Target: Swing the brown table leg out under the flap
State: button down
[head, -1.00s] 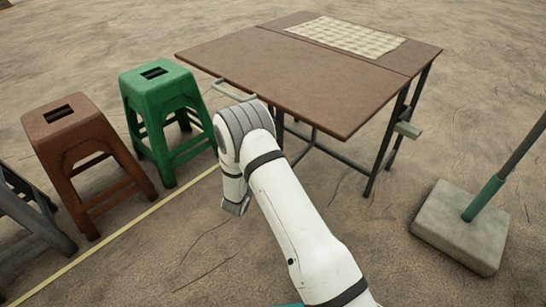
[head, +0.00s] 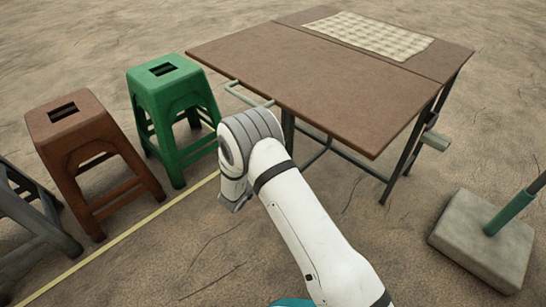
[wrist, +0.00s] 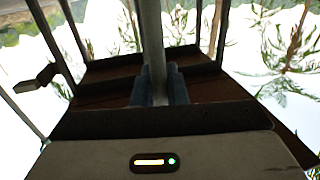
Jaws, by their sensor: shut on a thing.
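The folding table's brown flap (head: 300,85) stands level with the brown fixed top (head: 443,62) behind it. In the wrist view, my gripper (wrist: 160,88) is shut on an upright pole (wrist: 151,30), the table leg, which looks grey here. The blue fingers lie on either side of it, below the brown underside of the table (wrist: 105,75). In the head view my fingers are hidden behind my arm. A dark leg (head: 288,130) shows under the flap beside my wrist; I cannot tell if it is the held one.
A green stool (head: 172,95), a brown stool (head: 85,135) and a grey stool (head: 35,215) stand at left, by a yellow ground line (head: 140,225). A concrete base (head: 480,240) with a pole is at right. A checked cloth (head: 370,35) lies on the top.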

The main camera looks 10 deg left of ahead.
jog(key=c, duration=1.5)
grip_release()
jog(key=shift+s+a, duration=0.25)
jog(key=shift+a, duration=0.25)
jog(key=shift+c, duration=0.2)
jog(key=p+v, duration=0.3)
jog(key=v, duration=0.5)
